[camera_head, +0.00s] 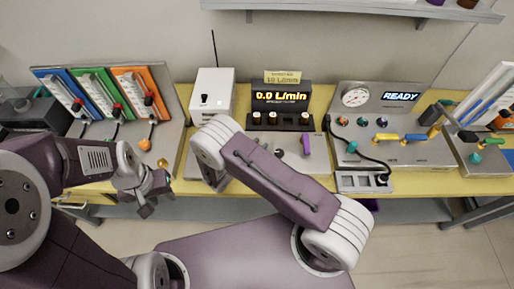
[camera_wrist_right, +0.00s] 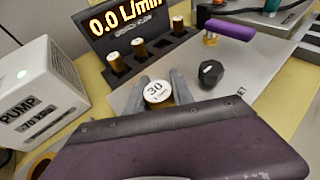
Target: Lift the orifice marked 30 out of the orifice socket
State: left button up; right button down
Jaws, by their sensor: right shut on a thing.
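The orifice marked 30 (camera_wrist_right: 157,92) is a brass cylinder with a white top, in the right wrist view. My right gripper (camera_wrist_right: 157,97) has one grey finger on each side of it and is shut on it. Its lower end and the orifice socket are hidden behind my gripper, so I cannot tell whether it is seated or raised. In the head view my right arm covers that spot. My left gripper (camera_head: 152,198) looks open and empty, in front of the bench's left part.
A black rack (camera_wrist_right: 160,48) with several orifices stands behind, under a 0.0 L/min display (camera_wrist_right: 122,22). The white pump (camera_wrist_right: 38,95) is to the left. A black knob (camera_wrist_right: 211,72) and a purple-handled valve (camera_wrist_right: 230,29) are to the right.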

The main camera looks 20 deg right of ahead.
notch_tip(320, 180, up, 4)
jog(key=shift+d+r, duration=0.1)
jog(key=shift+d, duration=0.05)
jog(key=s+d+r+b, duration=0.1)
jog(key=s+d+r, duration=0.5)
jog(key=s+d, duration=0.1)
jog(key=shift+s+d+r+b, duration=0.25)
jog(key=shift+s+d+b, duration=0.1)
jog(key=shift+d, duration=0.4)
